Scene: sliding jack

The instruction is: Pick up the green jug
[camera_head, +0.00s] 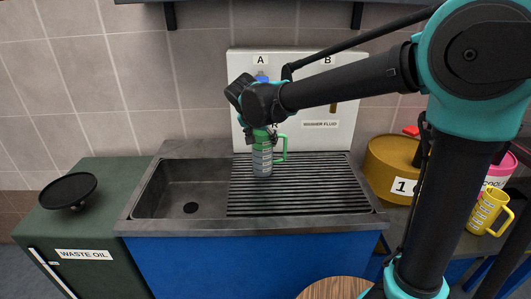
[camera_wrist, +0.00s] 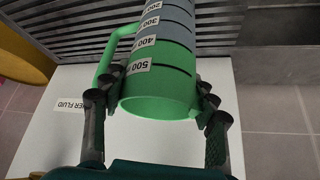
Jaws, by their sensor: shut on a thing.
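The green jug (camera_head: 262,158) has a green rim and handle and a grey scale with volume labels. In the head view it is upright at the left end of the ribbed drainboard, beside the sink basin. I cannot tell whether its base touches the ribs. My gripper (camera_head: 258,130) is at the jug's top. In the wrist view the jug (camera_wrist: 165,75) lies between the two fingers of my gripper (camera_wrist: 158,112), which are shut on it just below the rim. The handle (camera_wrist: 108,60) is outside the fingers, on the left. The gripper partly hides the jug's top in the head view.
The sink basin (camera_head: 180,190) is left of the jug. A white panel (camera_head: 340,110) marked A and B stands behind. A yellow drum (camera_head: 392,168) and a yellow jug (camera_head: 488,212) are at the right. A green WASTE OIL cabinet (camera_head: 85,225) with a black funnel (camera_head: 68,190) is at the left.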

